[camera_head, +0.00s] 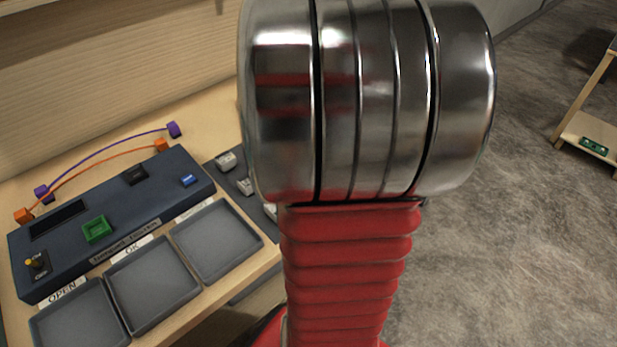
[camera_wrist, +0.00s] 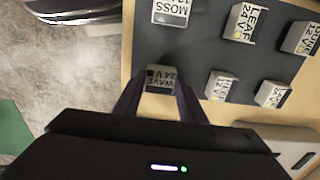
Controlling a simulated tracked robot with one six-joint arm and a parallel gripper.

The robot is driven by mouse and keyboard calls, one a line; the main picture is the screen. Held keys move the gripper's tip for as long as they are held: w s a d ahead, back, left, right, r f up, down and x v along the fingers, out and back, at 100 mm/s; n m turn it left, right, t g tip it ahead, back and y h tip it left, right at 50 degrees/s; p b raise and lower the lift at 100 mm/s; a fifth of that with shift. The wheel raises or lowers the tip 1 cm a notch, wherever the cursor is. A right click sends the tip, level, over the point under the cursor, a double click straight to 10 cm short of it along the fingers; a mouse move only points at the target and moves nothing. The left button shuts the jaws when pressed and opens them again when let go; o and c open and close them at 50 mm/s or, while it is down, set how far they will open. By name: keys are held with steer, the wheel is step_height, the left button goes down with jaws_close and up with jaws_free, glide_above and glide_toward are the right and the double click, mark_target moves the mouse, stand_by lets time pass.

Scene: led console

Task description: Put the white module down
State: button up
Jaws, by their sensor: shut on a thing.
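My gripper (camera_wrist: 158,98) is shut on a white module (camera_wrist: 161,77) labelled "WAVE 24 V" in the wrist view. The module sits between the two dark fingers and is shaded. It is over or beside the near left corner of a dark mat; I cannot tell whether it touches the surface. In the head view my own arm hides the gripper and the held module.
Several other white modules stand on the dark mat (camera_wrist: 205,55), including "MOSS" (camera_wrist: 171,12) and "LEAF" (camera_wrist: 242,22). In the head view, a blue console (camera_head: 118,215) with three grey trays, one labelled "OK" (camera_head: 150,285), is at left.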

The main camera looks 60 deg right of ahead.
steer(key=shift+f, duration=0.25)
steer(key=shift+f, duration=0.1)
steer(key=o, duration=1.1)
step_height(320, 180, up, 12)
steer(key=shift+r, duration=0.15)
stand_by(0.6)
